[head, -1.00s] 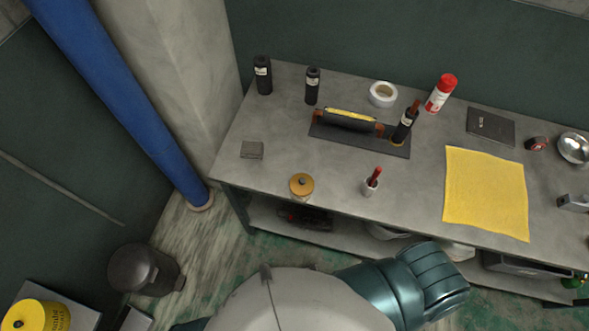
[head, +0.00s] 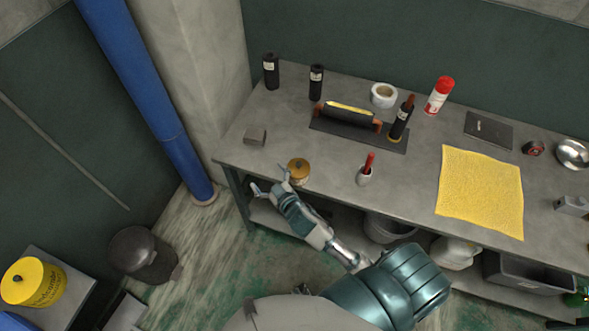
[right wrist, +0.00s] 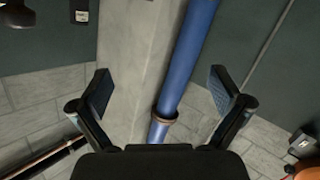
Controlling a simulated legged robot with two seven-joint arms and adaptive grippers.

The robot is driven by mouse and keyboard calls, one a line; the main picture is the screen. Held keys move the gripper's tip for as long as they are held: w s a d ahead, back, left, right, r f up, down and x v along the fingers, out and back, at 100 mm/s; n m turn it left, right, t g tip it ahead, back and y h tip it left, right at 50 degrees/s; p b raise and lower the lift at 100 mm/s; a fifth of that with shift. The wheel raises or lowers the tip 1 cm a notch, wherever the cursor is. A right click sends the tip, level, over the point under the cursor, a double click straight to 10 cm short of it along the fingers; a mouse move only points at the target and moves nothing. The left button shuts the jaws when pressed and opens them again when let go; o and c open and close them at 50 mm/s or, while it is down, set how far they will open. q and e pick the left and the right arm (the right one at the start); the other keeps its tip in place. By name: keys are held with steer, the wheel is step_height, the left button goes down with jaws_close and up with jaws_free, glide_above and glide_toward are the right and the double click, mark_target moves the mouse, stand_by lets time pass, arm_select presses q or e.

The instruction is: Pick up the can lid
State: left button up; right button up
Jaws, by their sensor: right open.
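A small round brass-coloured pot with a knobbed lid (head: 299,166) stands near the front left edge of the workbench in the head view. A yellow can (head: 34,284) with a dark knob on its yellow lid (head: 24,272) stands at the lower left; I cannot tell which lid is meant. My right gripper (head: 271,181) is open, just left of and in front of the brass pot, near the bench edge. In the right wrist view its fingers (right wrist: 160,92) are spread with nothing between them. My left gripper is not in view.
The workbench (head: 225,152) holds a grey block (head: 255,136), a red-handled brush in a cup (head: 366,172), dark bottles and a yellow cloth (head: 480,193). A blue pipe (head: 150,95) and a concrete pillar stand left of it. A dark bin (head: 140,253) stands on the floor.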

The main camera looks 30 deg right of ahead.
steer(key=w+a+r+n+t+y, duration=0.3)
steer(key=w+a+r+n+y, duration=0.1)
steer(key=r, duration=0.5)
steer(key=s+a+r+n+g+y, duration=0.3)
steer(key=a+r+n+g+y, duration=0.7)
steer(key=n+y, duration=0.55)
steer(key=n+g+h, duration=0.4)
steer(key=g+h, duration=0.5)
steer(key=h, duration=1.1)
glide_above(299, 163)
step_height(299, 163, down, 16)
steer(key=shift+r+p, duration=0.1)
steer(key=shift+p, duration=0.2)
step_height(299, 163, down, 5)
steer(key=shift+d+p, duration=0.1)
steer(key=shift+p, duration=0.4)
steer(key=shift+f, duration=0.4)
steer(key=shift+a, duration=0.2)
steer(key=c, duration=0.5)
steer(key=shift+d, duration=0.1)
jaws_close()
